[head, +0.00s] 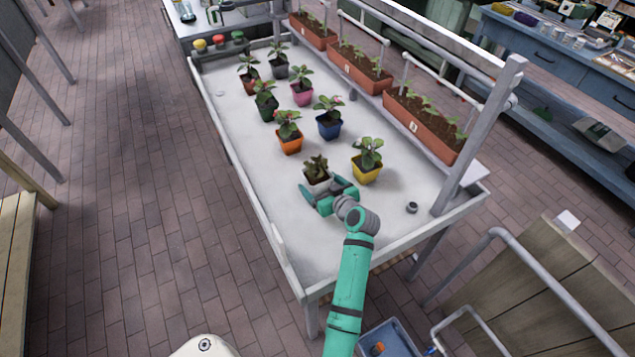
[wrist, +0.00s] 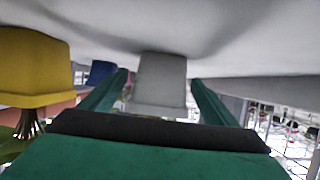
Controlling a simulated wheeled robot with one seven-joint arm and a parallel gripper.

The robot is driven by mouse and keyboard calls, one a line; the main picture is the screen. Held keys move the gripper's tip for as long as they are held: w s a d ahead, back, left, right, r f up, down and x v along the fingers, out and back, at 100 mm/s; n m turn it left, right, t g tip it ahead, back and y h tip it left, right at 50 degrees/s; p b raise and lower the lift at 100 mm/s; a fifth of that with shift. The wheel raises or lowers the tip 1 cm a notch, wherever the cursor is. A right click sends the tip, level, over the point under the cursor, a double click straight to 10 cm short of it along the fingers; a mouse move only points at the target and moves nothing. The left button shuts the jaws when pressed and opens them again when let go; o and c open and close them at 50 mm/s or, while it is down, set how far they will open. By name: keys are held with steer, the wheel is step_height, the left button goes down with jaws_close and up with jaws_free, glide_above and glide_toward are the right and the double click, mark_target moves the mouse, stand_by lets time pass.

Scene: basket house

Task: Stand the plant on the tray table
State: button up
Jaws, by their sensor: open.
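A small plant with dark reddish-green leaves in a pale grey pot (head: 316,174) stands upright on the white tray table (head: 245,150), near its front end. My gripper (head: 322,192) is low over the table at the near side of this pot, with its jaws open. In the wrist view, which is upside down, the grey pot (wrist: 160,80) sits between the two open green fingers (wrist: 157,92), with its base on the table top. I cannot tell whether either finger touches it. The leaves of this plant are hidden there behind my gripper.
A yellow pot with a plant (head: 366,168) stands close on the right; it also shows in the wrist view (wrist: 35,65). An orange pot (head: 290,142) and a blue pot (head: 328,126) stand behind. Long planters (head: 425,122) line the right edge. The table's front left is bare.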

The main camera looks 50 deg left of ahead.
steer(key=v, duration=1)
steer(key=shift+d+r, duration=0.15)
steer(key=shift+d, duration=0.05)
